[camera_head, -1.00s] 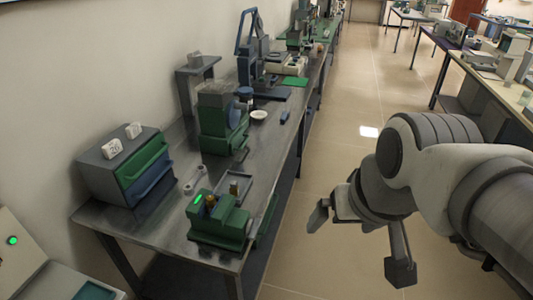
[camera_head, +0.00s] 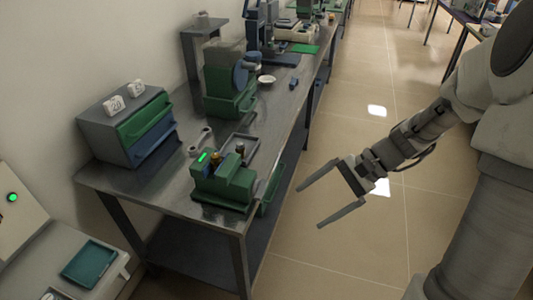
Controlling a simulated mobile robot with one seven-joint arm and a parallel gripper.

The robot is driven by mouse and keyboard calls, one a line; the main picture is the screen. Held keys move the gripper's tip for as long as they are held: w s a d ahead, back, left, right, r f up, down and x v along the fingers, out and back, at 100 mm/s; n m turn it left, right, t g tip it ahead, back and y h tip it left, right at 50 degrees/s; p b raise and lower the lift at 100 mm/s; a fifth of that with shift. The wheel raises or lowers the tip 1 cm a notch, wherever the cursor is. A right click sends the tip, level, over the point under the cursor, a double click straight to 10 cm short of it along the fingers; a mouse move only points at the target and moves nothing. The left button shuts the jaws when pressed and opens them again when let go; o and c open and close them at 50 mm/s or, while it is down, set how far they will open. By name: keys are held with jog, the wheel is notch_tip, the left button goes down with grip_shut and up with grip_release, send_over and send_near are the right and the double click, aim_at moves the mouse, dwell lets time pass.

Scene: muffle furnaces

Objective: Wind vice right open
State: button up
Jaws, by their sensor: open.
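My gripper (camera_head: 309,208) is open and empty. Its two long grey fingers point left toward the bench, over the floor just right of the bench edge. I cannot tell for sure which thing is the vice. A green block-shaped device (camera_head: 226,187) with a lit green display and small brass-coloured knobs stands at the near end of the metal bench (camera_head: 165,190). A green part (camera_head: 271,188) shows at the bench's right edge beside it. Farther back stands a taller green machine (camera_head: 230,98) with a blue round part. My gripper touches none of them.
A grey cabinet (camera_head: 104,139) with green and blue drawers stands at the bench's left. A grey tray (camera_head: 240,146) and a white dish (camera_head: 266,79) lie on the bench. A teal tray (camera_head: 90,264) is at lower left. The aisle floor (camera_head: 345,250) is clear.

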jog(key=w+d+f+m+t+y+b, duration=0.2)
jog(key=w+f+m+y, duration=0.15)
jog(key=f, duration=0.25)
jog(key=m+t+y+b, duration=0.2)
jog(key=m+t+y, duration=0.2)
jog(key=m+t, duration=0.15)
send_near(260, 189)
jog(key=b+x, duration=0.1)
jog(key=x, duration=0.6)
jog(key=shift+w+a+f+m+b, duration=0.2)
jog(key=shift+w+f+m+b, duration=0.15)
jog(key=shift+m+b, duration=0.05)
jog(key=c, duration=1.1)
jog(key=shift+c, duration=0.2)
